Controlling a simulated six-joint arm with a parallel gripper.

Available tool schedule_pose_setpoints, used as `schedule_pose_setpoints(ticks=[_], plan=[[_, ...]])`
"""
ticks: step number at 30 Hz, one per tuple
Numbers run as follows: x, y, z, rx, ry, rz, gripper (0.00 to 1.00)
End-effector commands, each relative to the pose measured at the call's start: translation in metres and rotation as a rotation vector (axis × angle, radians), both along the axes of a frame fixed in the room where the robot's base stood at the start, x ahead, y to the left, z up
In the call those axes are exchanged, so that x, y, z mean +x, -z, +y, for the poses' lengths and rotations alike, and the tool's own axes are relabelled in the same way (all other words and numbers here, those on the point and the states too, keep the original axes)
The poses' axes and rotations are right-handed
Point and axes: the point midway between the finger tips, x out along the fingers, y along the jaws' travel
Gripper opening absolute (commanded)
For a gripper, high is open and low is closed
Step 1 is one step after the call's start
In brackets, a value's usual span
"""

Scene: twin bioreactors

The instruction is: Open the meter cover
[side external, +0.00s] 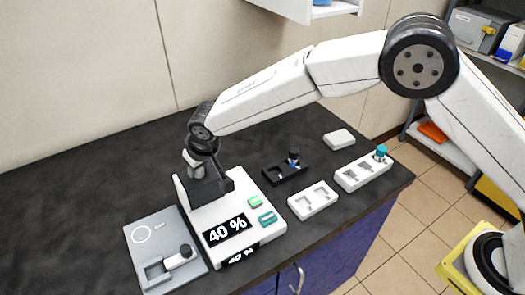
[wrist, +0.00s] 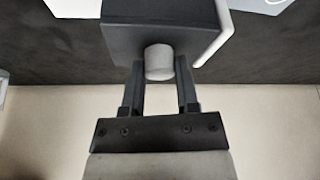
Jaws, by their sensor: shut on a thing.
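The white meter (side external: 222,215) stands on the dark bench, with two "40 %" displays and two green buttons. In the wrist view, a light grey round knob (wrist: 158,62) sticks out of a dark box-shaped part (wrist: 150,25), perhaps the cover. My gripper (wrist: 160,75) has one finger on each side of the knob and is shut on it. In the side view, my gripper (side external: 207,182) is at the meter's far left end. The knob is hidden there, and the dark part cannot be clearly told from the fingers. How far the cover stands open cannot be told.
A grey plate (side external: 139,252) with a black-capped vial lies left of the meter. A black holder (side external: 279,176), two white holders (side external: 313,201) (side external: 350,181) and a small white block (side external: 339,138) stand to its right. The bench is clear at the back left.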

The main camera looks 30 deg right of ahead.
Motion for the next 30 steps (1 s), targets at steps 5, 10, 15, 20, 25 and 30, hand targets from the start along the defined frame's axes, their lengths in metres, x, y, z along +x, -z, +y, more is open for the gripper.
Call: schedule_pose_setpoints(ticks=[5, 10, 15, 20, 25, 30], plan=[[-0.0004, -0.0001, 0.0005, 0.001, 0.000, 0.001, 0.00], [-0.0005, -0.0002, 0.0006, 0.001, 0.000, 0.001, 0.00], [-0.0006, -0.0002, 0.0007, 0.001, 0.000, 0.001, 0.00], [-0.0006, -0.0002, 0.0008, 0.001, 0.000, 0.001, 0.00], [-0.0006, -0.0002, 0.0008, 0.001, 0.000, 0.001, 0.00], [-0.0004, -0.0001, -0.0056, 0.000, 0.001, 0.001, 0.00]])
